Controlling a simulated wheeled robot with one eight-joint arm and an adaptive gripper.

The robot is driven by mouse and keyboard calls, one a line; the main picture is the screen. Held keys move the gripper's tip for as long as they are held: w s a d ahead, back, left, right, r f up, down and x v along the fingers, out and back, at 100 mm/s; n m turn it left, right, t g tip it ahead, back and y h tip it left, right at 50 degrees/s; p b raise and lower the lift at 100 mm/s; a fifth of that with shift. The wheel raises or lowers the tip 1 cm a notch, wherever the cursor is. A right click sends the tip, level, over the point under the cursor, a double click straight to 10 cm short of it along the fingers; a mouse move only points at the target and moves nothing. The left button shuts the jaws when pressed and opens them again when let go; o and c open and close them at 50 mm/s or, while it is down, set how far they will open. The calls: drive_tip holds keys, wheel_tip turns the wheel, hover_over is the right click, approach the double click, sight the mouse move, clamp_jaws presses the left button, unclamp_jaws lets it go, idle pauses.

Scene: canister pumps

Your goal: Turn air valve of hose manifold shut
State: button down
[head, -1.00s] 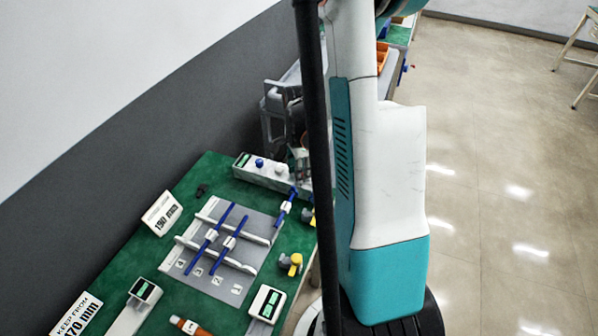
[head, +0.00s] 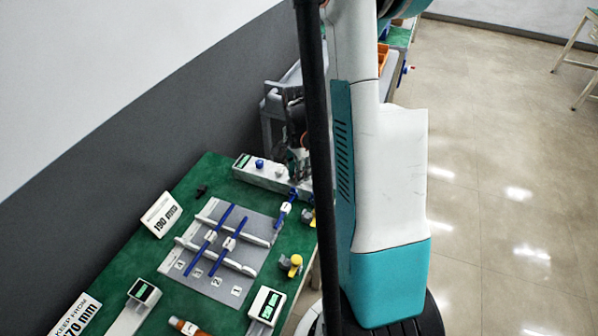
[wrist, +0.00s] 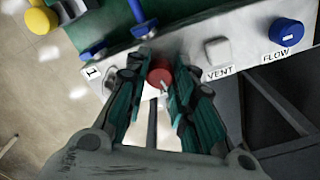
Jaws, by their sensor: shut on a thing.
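The hose manifold is a long pale grey block (head: 262,174) at the back of the green table in the head view. The knob's label is hidden. In the head view my gripper is mostly hidden behind a black pole.
A grey board with blue rods on white rests (head: 215,250) lies in front of the manifold. Yellow knobs (head: 291,265) sit at the table's right edge. Digital readouts (head: 265,306) and sign cards (head: 161,214) stand around. Open floor lies to the right.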

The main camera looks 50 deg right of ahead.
drive_tip(key=n, duration=0.4)
drive_tip(key=shift+n+b, duration=0.3)
drive_tip(key=shift+b, duration=0.1)
drive_tip(key=n, duration=0.3)
drive_tip(key=shift+n, duration=0.3)
drive_tip(key=n, duration=0.3)
drive_tip(key=shift+n+b, duration=0.3)
drive_tip(key=shift+b, duration=0.1)
drive_tip(key=shift+n, duration=1.9)
drive_tip(key=c, duration=1.6)
unclamp_jaws()
